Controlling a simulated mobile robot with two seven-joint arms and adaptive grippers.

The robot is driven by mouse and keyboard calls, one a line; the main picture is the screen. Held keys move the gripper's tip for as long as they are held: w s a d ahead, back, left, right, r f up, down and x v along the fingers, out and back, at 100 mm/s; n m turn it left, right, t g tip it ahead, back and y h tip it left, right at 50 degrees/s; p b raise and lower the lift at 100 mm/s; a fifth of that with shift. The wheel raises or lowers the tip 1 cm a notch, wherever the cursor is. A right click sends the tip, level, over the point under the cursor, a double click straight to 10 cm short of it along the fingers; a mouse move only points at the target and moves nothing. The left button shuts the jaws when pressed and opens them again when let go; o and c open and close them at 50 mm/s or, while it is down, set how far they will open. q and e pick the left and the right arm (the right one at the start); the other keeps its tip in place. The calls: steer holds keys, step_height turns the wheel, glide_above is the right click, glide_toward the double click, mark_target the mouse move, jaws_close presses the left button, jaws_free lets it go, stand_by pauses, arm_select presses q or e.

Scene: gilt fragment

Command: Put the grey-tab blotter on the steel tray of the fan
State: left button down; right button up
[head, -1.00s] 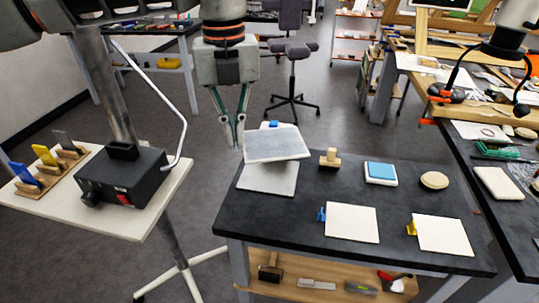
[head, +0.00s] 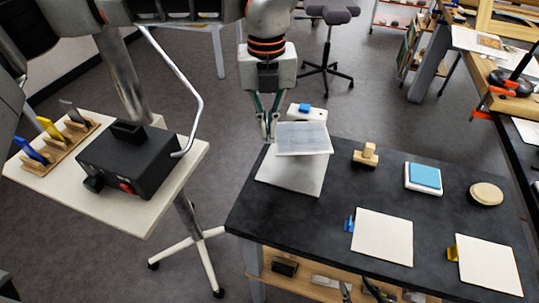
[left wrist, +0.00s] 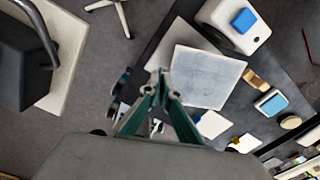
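My left gripper (head: 271,132) is above the back left of the dark table, its fingers closed together at the left edge of a flat, grey-faced blotter (head: 303,138). The blotter appears held in the air by that edge; its tab is hidden at the fingertips. In the left wrist view, the blotter (left wrist: 207,76) extends to the right of my left gripper (left wrist: 160,85). Below it lies the pale grey steel tray (head: 285,177), partly covered by the blotter from this viewpoint. The white fan (head: 320,114) with a blue button stands behind the tray. My right gripper is out of view.
A blue-tab blotter (head: 382,238) and yellow-tab blotter (head: 489,266) lie at the front of the table. A wooden stamp (head: 366,156), blue-topped block (head: 424,178) and round disc (head: 486,194) stand behind. A black box (head: 128,165) sits on the left stand.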

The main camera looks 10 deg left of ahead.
arm_select(q)
glide_toward(268, 168)
step_height(268, 168, down, 6)
steer(key=shift+r, duration=0.25)
steer(key=shift+f, duration=0.1)
steer(key=c, duration=2.3)
jaws_free()
step_height(268, 168, up, 12)
steer(key=shift+r, duration=0.1)
